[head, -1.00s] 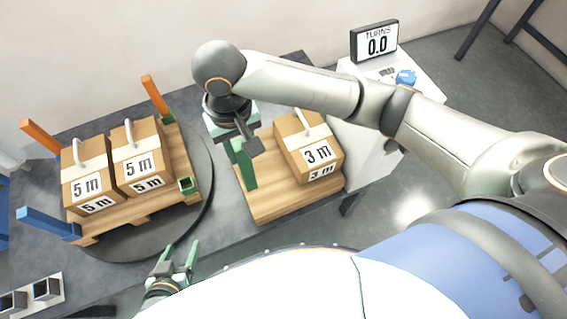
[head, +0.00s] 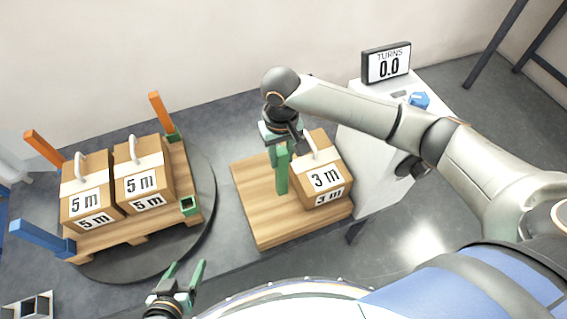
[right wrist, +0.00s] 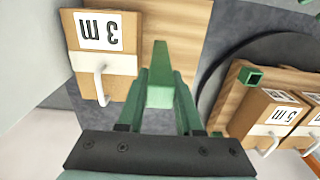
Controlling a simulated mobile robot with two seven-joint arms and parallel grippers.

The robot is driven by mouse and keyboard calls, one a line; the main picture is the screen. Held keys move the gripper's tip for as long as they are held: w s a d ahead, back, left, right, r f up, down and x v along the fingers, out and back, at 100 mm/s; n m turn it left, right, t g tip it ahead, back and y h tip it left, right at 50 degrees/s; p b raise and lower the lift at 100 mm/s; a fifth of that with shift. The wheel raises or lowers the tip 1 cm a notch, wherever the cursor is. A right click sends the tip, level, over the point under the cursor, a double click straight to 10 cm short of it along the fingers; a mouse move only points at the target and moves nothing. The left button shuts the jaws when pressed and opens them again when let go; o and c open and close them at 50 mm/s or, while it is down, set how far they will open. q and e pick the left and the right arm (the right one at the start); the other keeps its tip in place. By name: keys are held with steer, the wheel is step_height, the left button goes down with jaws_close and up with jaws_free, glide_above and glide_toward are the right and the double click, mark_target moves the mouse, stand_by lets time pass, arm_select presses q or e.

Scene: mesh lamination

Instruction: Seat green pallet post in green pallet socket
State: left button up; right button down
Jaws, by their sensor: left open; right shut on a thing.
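In the right wrist view the post (right wrist: 160,88) sits between the fingers, pointing away from the camera. The green socket (head: 188,205) is a square, empty opening at the near right corner of the pallet (head: 142,232). It also shows in the right wrist view (right wrist: 250,76), to the right of the post. The post is apart from the socket. My left gripper (head: 183,280) is open and empty in front of the turntable.
Two 5 m boxes (head: 88,205) stand on the pallet. Orange posts (head: 44,148) and a blue post (head: 42,238) rise at other corners. The pallet rests on a dark round turntable (head: 207,200). The 3 m box (head: 322,178) stands on a wooden board (head: 265,225).

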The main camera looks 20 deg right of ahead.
mark_target(282, 173)
steer(key=shift+w+d+f, duration=0.15)
steer(key=shift+d+f, duration=0.1)
steer(key=shift+f, duration=0.15)
steer(key=shift+f+b, duration=0.45)
steer(key=shift+f, duration=1.2)
steer(key=c, duration=0.6)
jaws_free()
